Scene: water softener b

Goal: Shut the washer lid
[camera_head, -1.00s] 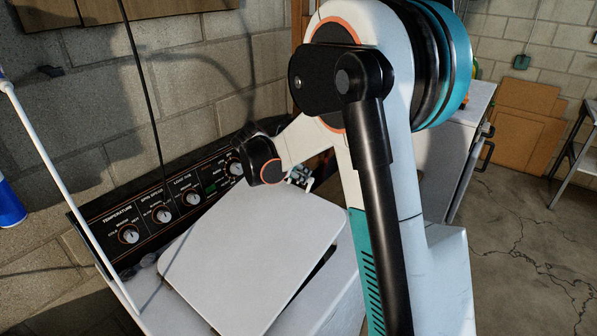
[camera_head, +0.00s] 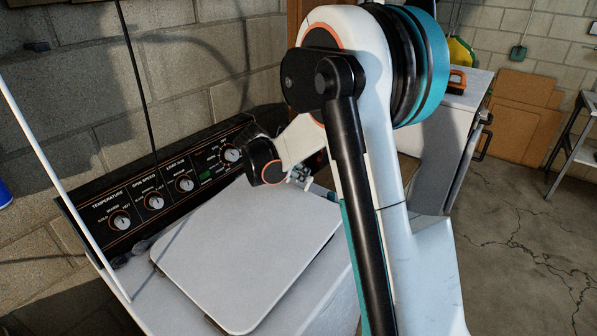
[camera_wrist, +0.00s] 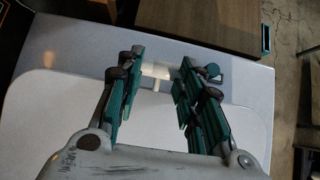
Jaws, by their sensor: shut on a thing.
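The white washer lid (camera_head: 245,255) lies flat or nearly flat over the washer top (camera_head: 325,300), with a thin dark line along its near edge. Whether it is fully seated, I cannot tell. My gripper (camera_head: 301,178) is at the lid's far right edge in the head view, partly hidden by my arm. In the wrist view my gripper (camera_wrist: 160,88) has its teal fingers on either side of a small pale piece (camera_wrist: 155,71) near the lid's edge, and it is shut on this piece. The lid also shows below the fingers (camera_wrist: 55,110).
The control panel (camera_head: 150,190) with several knobs runs along the washer's back, by the block wall. A white pole (camera_head: 60,185) stands at left. Another white appliance (camera_head: 440,140) with an orange brush (camera_head: 457,78) stands at right. A brown wooden surface (camera_wrist: 205,22) lies beyond the fingers.

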